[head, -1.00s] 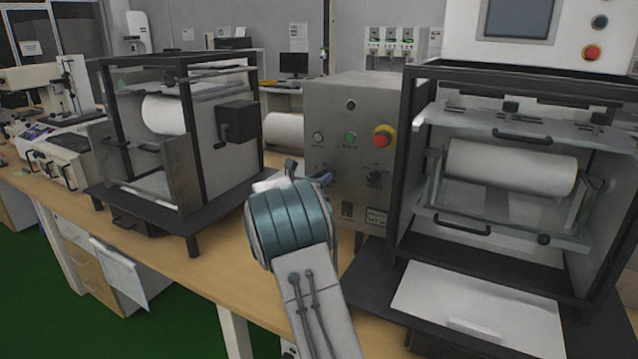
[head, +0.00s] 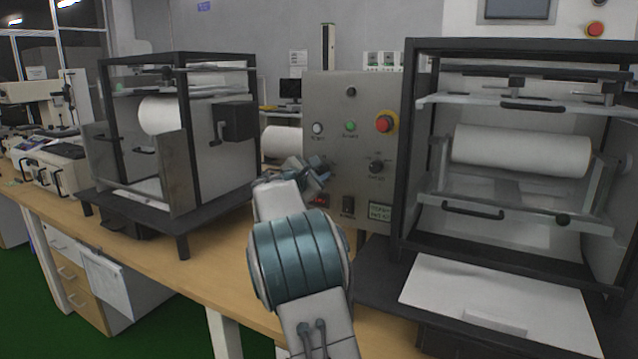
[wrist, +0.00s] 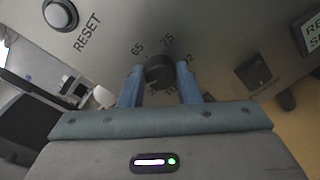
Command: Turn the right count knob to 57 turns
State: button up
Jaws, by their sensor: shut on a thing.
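The grey control panel (head: 340,110) stands left of the right-hand machine. My gripper (head: 318,175) is at the panel's left knob position, below the reset button (head: 317,128). In the wrist view my gripper (wrist: 160,85) has its blue fingers shut on either side of a round black knob (wrist: 158,68). Numbers around it include 65 and 75; its pointer and the lower numbers are hidden or too small to read. Another black knob (head: 376,167) on the panel's right side is untouched. A small green display (head: 380,212) sits below it, its text unreadable.
A red stop button (head: 386,122) and a green button (head: 351,127) are above the knobs. A black switch (wrist: 258,75) is right of the held knob in the wrist view. Framed machines with white rollers stand left (head: 190,65) and right (head: 412,120) of the panel.

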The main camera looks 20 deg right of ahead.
jog(key=shift+a+m+b, duration=0.1)
jog(key=shift+m+b, duration=0.45)
jog(key=shift+m, duration=0.05)
jog(key=o, duration=1)
jog(key=v, duration=1.3)
jog(key=shift+s+a+r, duration=0.1)
jog(key=shift+s+a, duration=0.15)
jog(key=shift+a, duration=0.05)
